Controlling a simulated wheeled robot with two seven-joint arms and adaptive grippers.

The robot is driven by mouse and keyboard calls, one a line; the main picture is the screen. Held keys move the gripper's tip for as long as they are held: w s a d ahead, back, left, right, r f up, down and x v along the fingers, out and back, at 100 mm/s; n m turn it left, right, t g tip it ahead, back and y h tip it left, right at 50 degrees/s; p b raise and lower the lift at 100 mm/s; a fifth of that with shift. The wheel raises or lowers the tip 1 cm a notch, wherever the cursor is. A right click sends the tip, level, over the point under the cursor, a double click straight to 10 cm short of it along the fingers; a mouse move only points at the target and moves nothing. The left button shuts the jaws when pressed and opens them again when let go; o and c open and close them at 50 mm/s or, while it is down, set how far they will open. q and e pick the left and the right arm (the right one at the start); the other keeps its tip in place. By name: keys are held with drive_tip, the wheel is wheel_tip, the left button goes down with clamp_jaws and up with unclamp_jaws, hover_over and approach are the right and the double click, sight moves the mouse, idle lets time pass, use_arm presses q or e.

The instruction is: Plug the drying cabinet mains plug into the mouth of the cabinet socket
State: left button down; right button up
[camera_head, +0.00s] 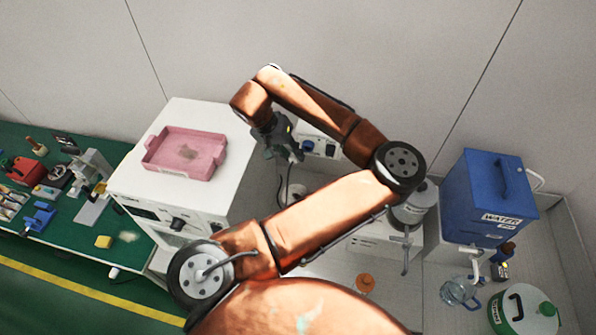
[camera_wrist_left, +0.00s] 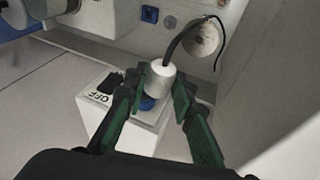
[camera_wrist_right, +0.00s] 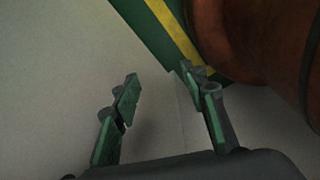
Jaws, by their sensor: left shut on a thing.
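My left gripper (camera_head: 284,146) is beside the right side of the white cabinet, near the wall. In the left wrist view its fingers (camera_wrist_left: 157,88) are shut on a grey cylindrical plug (camera_wrist_left: 158,76) with a black cable from its top. The plug is above a white box (camera_wrist_left: 90,100) marked OFF. A blue round part (camera_wrist_left: 147,103), perhaps the socket mouth, shows just below the plug; I cannot tell whether they touch. The fingers hide part of the box top. My right gripper (camera_wrist_right: 163,84) is open and empty in the right wrist view.
The white cabinet (camera_head: 143,178) carries a pink tray (camera_head: 205,158). A green bench with tools (camera_head: 60,222) is at the left. A blue water container (camera_head: 489,195) and a green-and-white can (camera_head: 522,312) stand at the right. An orange-topped bottle (camera_head: 364,283) is at lower centre.

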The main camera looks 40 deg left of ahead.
use_arm(q)
drive_tip(key=shift+n+t+y, duration=0.6)
drive_tip(key=shift+n, duration=0.1)
drive_tip(key=d+f, duration=0.1)
drive_tip(key=s+d+f, duration=0.1)
drive_tip(key=d, duration=0.1)
drive_tip(key=s+d+f, duration=0.1)
drive_tip(key=shift+d+f, duration=0.1)
drive_tip(key=shift+d, duration=0.15)
drive_tip(key=shift+w+a+p, duration=0.3)
drive_tip(key=shift+w+a, duration=0.2)
drive_tip(key=shift+w, duration=0.35)
drive_tip(key=shift+w+a+p, duration=0.3)
drive_tip(key=shift+w+a, duration=0.25)
drive_tip(key=shift+w, duration=0.3)
drive_tip(key=shift+w+a+p, duration=0.3)
drive_tip(key=shift+w+a, duration=0.2)
drive_tip(key=shift+w, duration=0.35)
drive_tip(key=shift+r+p, duration=0.2)
drive_tip(key=shift+p, duration=0.2)
